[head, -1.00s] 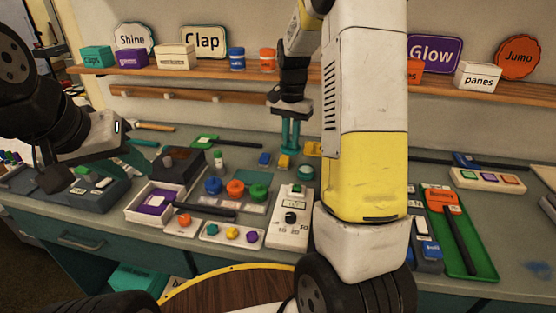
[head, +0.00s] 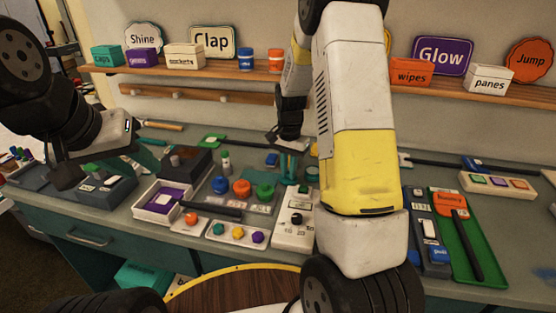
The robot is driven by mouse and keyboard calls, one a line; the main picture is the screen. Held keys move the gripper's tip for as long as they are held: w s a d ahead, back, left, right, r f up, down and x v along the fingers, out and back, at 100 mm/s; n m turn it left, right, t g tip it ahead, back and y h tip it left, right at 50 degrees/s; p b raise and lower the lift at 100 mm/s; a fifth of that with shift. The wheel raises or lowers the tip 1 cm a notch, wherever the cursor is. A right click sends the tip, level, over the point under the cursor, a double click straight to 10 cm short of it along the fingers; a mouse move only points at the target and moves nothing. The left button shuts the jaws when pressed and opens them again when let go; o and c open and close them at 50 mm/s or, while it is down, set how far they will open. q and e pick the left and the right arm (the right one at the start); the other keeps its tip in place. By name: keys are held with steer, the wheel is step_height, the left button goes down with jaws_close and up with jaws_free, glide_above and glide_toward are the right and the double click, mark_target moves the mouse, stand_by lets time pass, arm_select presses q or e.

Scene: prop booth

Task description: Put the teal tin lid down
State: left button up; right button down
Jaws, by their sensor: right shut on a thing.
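My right gripper (head: 288,168) points straight down low over the back middle of the bench, with its teal fingers close together. It is shut on the teal tin lid, which I cannot tell apart from the teal fingers at this size. A round teal thing (head: 312,173) is on the bench just right of the fingertips, partly hidden by my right arm. I cannot tell if the fingers touch the bench. My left gripper (head: 148,156) is over the left side of the bench, empty, its teal fingers apart.
Blue, orange and green round pieces (head: 242,188) stand left of a white dial box (head: 295,220). A dark box (head: 186,168) and an open white box (head: 154,207) are further left. A green tray (head: 489,270) lies at right. A shelf (head: 160,69) runs along the wall.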

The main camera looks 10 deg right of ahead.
mark_target(288, 173)
steer(key=shift+f, duration=0.1)
steer(key=shift+f, duration=0.4)
steer(key=shift+f, duration=0.1)
steer(key=c, duration=1.4)
jaws_free()
step_height(288, 173, up, 12)
steer(key=s+a+r+n+t+y, duration=0.2)
steer(key=s+a+r+n+t, duration=0.15)
steer(key=s+r, duration=0.75)
steer(key=s+a+r+n+t, duration=0.1)
steer(key=s+n, duration=0.4)
steer(key=s, duration=0.7)
steer(key=shift+s+a+r+t, duration=0.35)
steer(key=shift+r+t, duration=0.35)
steer(key=shift+t, duration=0.15)
